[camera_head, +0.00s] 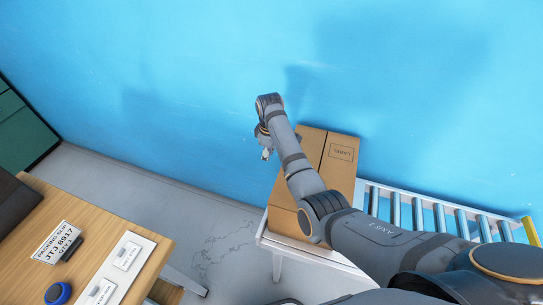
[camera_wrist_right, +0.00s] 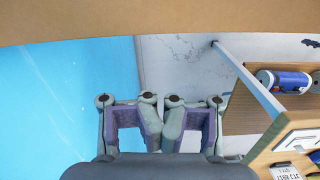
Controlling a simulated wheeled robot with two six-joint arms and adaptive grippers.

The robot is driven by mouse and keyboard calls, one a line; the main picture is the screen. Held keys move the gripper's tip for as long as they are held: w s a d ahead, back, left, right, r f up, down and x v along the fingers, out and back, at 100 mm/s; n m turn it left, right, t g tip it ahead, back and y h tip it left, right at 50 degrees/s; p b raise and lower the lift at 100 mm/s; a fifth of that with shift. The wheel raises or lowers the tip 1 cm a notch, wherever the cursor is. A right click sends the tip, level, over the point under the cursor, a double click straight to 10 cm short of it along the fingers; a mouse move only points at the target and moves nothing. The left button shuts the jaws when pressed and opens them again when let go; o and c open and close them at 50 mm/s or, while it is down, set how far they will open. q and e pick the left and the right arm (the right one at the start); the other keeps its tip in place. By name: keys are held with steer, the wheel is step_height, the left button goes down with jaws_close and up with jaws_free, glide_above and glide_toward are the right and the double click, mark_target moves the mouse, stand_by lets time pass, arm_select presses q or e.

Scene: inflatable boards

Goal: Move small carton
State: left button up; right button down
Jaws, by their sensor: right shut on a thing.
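A brown cardboard carton (camera_head: 317,147) with a dark centre seam and a printed label stands at the left end of a roller conveyor, by the blue wall. My right arm crosses in front of part of it. My right gripper (camera_head: 265,153) is left of the carton's upper part in the head view. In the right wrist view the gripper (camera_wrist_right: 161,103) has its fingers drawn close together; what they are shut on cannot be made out. A broad brown carton surface (camera_wrist_right: 160,20) fills the top there, apart from the visible fingers. My left gripper is not in view.
The roller conveyor (camera_head: 416,212) runs right from the carton. A wooden table (camera_head: 95,205) at lower left bears a packing slip (camera_head: 58,243), a white labelled panel (camera_head: 118,262) and a blue round item (camera_head: 58,293). Grey floor (camera_head: 170,200) lies open between table and conveyor.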

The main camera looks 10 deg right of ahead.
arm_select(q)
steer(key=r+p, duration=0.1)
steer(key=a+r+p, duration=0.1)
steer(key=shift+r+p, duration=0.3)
arm_select(e)
step_height(320, 180, down, 6)
steer(key=s+d, duration=0.2)
steer(key=shift+s+d, duration=0.25)
steer(key=shift+s, duration=0.05)
steer(key=shift+f, duration=0.1)
